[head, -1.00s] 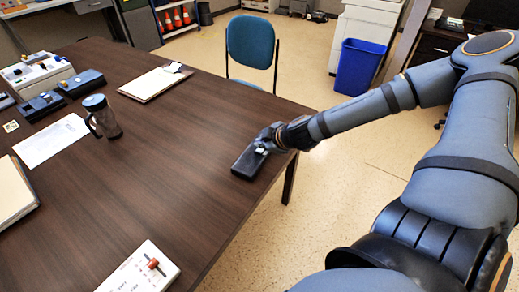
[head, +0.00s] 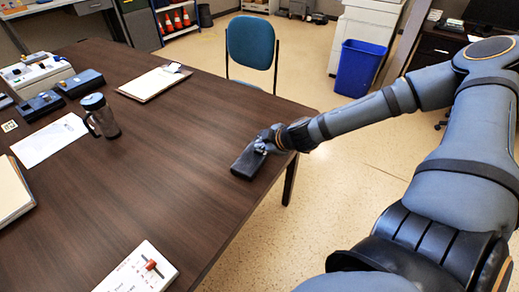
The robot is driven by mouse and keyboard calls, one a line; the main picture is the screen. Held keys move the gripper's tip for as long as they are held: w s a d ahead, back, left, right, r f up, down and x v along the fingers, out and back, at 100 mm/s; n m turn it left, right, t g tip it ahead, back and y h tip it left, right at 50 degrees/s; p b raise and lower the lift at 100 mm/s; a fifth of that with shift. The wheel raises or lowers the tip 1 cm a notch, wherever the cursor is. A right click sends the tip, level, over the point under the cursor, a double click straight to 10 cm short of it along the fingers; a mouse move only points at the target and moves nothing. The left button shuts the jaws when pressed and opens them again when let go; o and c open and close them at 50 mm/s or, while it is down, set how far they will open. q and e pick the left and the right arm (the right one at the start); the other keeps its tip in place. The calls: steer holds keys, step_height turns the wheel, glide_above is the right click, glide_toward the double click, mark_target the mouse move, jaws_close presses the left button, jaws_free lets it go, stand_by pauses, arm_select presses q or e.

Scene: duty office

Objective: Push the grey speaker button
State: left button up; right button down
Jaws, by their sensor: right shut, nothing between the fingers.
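A black box-shaped device (head: 246,163), which seems to be the speaker, lies on the brown table (head: 170,140) near its right edge. My right gripper (head: 262,146) is shut and empty, with its fingertips at the upper right end of the device. The fingertips look at or just above its top; I cannot tell whether they touch. The grey button cannot be made out and may be hidden by the fingers. My left gripper is not in view.
A mug (head: 100,117), clipboard (head: 155,81) and dark devices (head: 80,84) stand farther left and back. A blue chair (head: 251,42) is behind the table. The table around the device is clear.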

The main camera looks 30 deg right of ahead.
mark_target(262, 151)
steer(key=shift+f, duration=0.2)
stand_by(0.3)
steer(key=shift+r+p, duration=0.4)
steer(key=shift+r, duration=0.35)
step_height(262, 151, up, 6)
steer(key=p, duration=0.5)
